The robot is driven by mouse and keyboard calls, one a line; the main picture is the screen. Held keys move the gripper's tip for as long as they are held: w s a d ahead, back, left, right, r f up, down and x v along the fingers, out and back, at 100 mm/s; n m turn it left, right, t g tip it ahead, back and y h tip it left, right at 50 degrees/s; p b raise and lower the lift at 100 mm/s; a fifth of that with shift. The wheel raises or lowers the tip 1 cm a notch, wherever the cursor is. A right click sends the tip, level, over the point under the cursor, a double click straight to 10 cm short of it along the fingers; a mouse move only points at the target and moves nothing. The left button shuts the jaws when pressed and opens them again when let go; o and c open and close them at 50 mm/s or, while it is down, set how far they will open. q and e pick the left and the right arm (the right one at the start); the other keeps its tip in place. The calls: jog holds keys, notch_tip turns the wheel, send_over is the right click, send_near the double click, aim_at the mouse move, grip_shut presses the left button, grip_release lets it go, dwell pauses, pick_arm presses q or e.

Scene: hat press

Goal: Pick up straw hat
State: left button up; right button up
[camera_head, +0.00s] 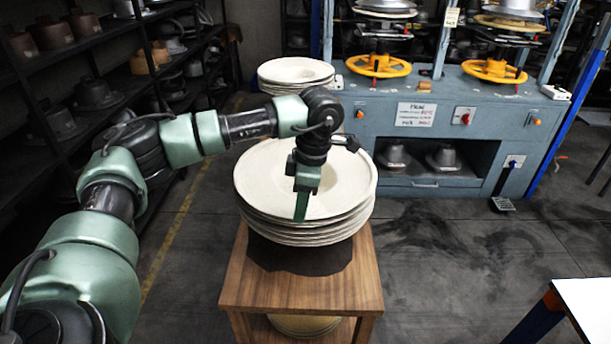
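A stack of several pale, wide-brimmed straw hats (352,183) lies on a wooden stand (300,292) in the middle of the head view. My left arm reaches in from the left. My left gripper (301,212) points down over the top hat's near brim, left of the stack's middle. I cannot tell whether its fingers touch the brim or whether they are open. My wrist and forearm hide part of the top hat's left side and crown. My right gripper is not in view.
A second hat stack (296,72) stands behind. A blue-grey press machine (440,120) with yellow handwheels fills the back right. Dark shelves with hat moulds (95,92) line the left. A white table corner (588,300) is at lower right. The floor right of the stand is clear.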

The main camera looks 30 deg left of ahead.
pick_arm(q)
jog(key=shift+a+f, duration=0.15)
jog(key=shift+f, duration=1)
jog(key=shift+s, duration=0.1)
grip_shut()
dwell(0.4)
